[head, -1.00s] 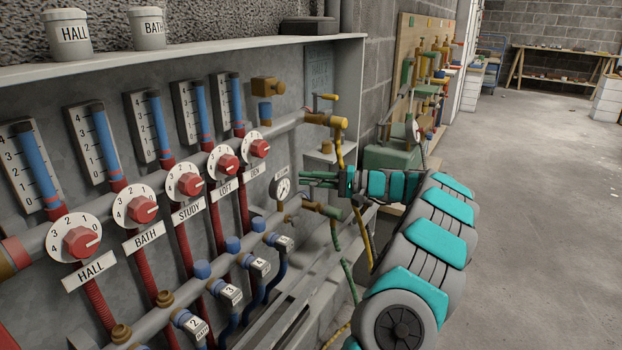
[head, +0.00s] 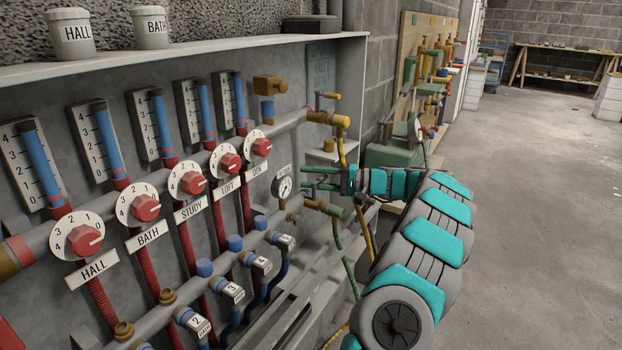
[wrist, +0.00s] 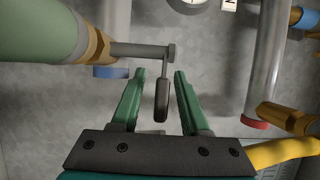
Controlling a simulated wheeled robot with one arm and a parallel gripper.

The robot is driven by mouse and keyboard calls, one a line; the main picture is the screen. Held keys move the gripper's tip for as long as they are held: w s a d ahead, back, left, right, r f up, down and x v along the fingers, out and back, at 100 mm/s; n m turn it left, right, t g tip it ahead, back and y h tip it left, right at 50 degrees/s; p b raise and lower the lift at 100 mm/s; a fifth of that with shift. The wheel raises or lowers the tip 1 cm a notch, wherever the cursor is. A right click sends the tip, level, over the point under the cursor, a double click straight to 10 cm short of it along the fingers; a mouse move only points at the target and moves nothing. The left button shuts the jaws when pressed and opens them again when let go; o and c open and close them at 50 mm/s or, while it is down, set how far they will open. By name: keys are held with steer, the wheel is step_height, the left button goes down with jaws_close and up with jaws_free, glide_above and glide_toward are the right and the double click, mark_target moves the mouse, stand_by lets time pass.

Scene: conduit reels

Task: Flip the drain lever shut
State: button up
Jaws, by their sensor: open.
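The drain lever (wrist: 161,98) shows in the wrist view as a dark handle. It hangs from the end of a short grey stem that comes out of a brass and green fitting (wrist: 88,45) at the upper left. My gripper (wrist: 159,75) is open, with one green finger on each side of the handle. The handle looks apart from both fingers; its depth between them is hard to judge. In the head view my gripper (head: 306,178) reaches left, just above a brass valve (head: 322,207) and right of the round gauge (head: 284,187). The lever is not clear there.
An upper brass valve (head: 330,118) with a yellow hose sits above my gripper. Red dials (head: 230,162) and numbered levers (head: 285,241) line the manifold to the left. In the wrist view a grey pipe (wrist: 268,60) stands right of the fingers. Open floor (head: 540,200) lies to the right.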

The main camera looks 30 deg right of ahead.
mark_target(326, 179)
steer(key=v, duration=0.7)
steer(key=shift+s+d, duration=0.25)
steer(key=shift+d, duration=0.05)
stand_by(0.3)
